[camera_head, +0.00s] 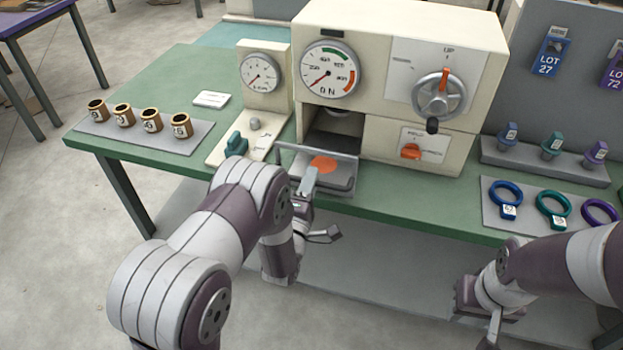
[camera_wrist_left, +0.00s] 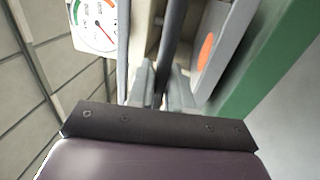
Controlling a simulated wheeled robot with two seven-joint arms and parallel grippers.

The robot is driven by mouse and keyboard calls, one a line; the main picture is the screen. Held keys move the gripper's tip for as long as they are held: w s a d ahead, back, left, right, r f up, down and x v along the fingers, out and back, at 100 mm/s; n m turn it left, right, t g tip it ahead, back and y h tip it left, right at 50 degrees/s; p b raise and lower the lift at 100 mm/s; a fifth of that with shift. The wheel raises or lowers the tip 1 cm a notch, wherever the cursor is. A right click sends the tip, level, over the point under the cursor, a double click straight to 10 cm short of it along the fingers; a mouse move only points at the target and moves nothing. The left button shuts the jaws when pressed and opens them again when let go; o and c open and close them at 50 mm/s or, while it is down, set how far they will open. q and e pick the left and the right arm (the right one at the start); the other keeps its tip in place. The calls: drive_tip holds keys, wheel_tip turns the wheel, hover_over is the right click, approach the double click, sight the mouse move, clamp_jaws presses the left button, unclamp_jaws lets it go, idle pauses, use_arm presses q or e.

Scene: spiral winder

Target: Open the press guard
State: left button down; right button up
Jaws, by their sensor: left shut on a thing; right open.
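The cream press (camera_head: 375,60) stands on the green bench. Its guard (camera_head: 338,154) is a thin grey frame with a bar across the front of the low opening, and an orange disc (camera_head: 324,165) shows on the plate at it. My left gripper (camera_head: 309,178) is at the guard, its fingers shut on the guard's bar. In the left wrist view the dark bar (camera_wrist_left: 171,45) runs between the two fingers (camera_wrist_left: 162,88). My right gripper (camera_head: 480,312) is open and empty, low in front of the bench at the right.
A hand wheel (camera_head: 439,94) and an orange knob (camera_head: 411,151) are on the press front. A gauge box (camera_head: 262,75) with a teal lever (camera_head: 236,144) stands left. Several brass cups (camera_head: 124,115) sit on a grey tray at left. Coloured rings (camera_head: 505,193) lie at right.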

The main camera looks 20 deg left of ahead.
use_arm(q)
drive_tip(key=shift+s, duration=0.25)
drive_tip(key=c, duration=1.2)
unclamp_jaws()
drive_tip(key=s, duration=0.4)
drive_tip(key=s+f+b, duration=0.1)
drive_tip(key=s, duration=0.3)
drive_tip(key=s+f+b, duration=0.1)
drive_tip(key=s, duration=0.3)
drive_tip(key=shift+s+a+f, duration=0.2)
drive_tip(key=shift+a, duration=0.05)
